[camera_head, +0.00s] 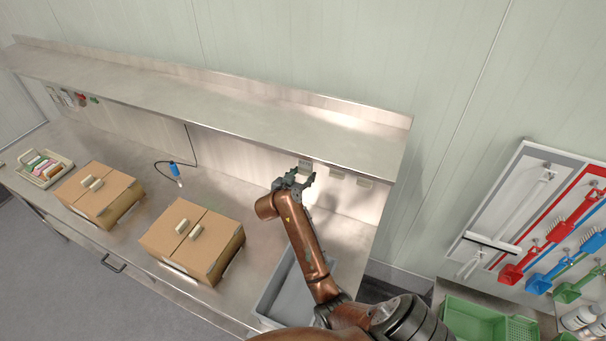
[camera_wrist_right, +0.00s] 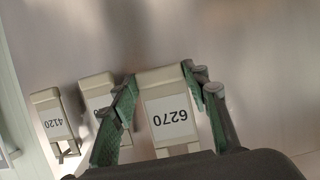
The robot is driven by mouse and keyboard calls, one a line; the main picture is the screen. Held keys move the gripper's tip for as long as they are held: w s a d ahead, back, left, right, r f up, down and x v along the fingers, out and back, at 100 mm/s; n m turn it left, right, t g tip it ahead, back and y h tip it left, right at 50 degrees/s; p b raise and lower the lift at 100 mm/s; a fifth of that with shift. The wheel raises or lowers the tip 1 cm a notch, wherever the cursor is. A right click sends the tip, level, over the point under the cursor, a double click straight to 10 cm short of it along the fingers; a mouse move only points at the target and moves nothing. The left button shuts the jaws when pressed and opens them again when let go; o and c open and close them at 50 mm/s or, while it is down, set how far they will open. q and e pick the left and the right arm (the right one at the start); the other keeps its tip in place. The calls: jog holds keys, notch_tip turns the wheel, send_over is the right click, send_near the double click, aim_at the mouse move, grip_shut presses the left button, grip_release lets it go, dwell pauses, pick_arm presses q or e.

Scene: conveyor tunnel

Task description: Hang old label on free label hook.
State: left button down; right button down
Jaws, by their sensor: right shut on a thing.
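My right gripper (camera_head: 300,178) is raised at the front edge of the steel shelf, near its right end. I cannot tell whether this label touches a hook. A label reading 4120 (camera_wrist_right: 54,122) and a partly hidden label (camera_wrist_right: 97,100) are beside it. In the head view, pale labels (camera_head: 337,173) (camera_head: 365,183) hang under the shelf edge. My left gripper is not in view.
The steel shelf (camera_head: 200,96) runs above the workbench. Two cardboard boxes (camera_head: 192,238) (camera_head: 100,195) stand on the bench, with a blue-handled tool (camera_head: 175,170) behind them. A grey bin (camera_head: 275,300) is beside my right arm. A tray of small items (camera_head: 45,168) is far left.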

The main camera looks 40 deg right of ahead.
aim_at(308, 169)
jog(key=shift+d, duration=0.1)
dwell(0.5)
jog(key=shift+w+d+p, duration=0.4)
jog(key=shift+d+p, duration=0.05)
jog(key=shift+d, duration=0.35)
jog(key=shift+w+d+p, duration=0.45)
jog(key=shift+d, duration=0.3)
jog(key=shift+w+d+p, duration=0.4)
jog(key=shift+d+p, duration=0.05)
jog(key=shift+d, duration=0.35)
jog(key=shift+f, duration=0.85)
jog(key=c, duration=1)
grip_release()
jog(key=shift+s+a, duration=0.1)
jog(key=shift+a, duration=0.1)
jog(key=v, duration=1.1)
jog(key=shift+s+a+r, duration=0.15)
jog(key=shift+s+a, duration=0.1)
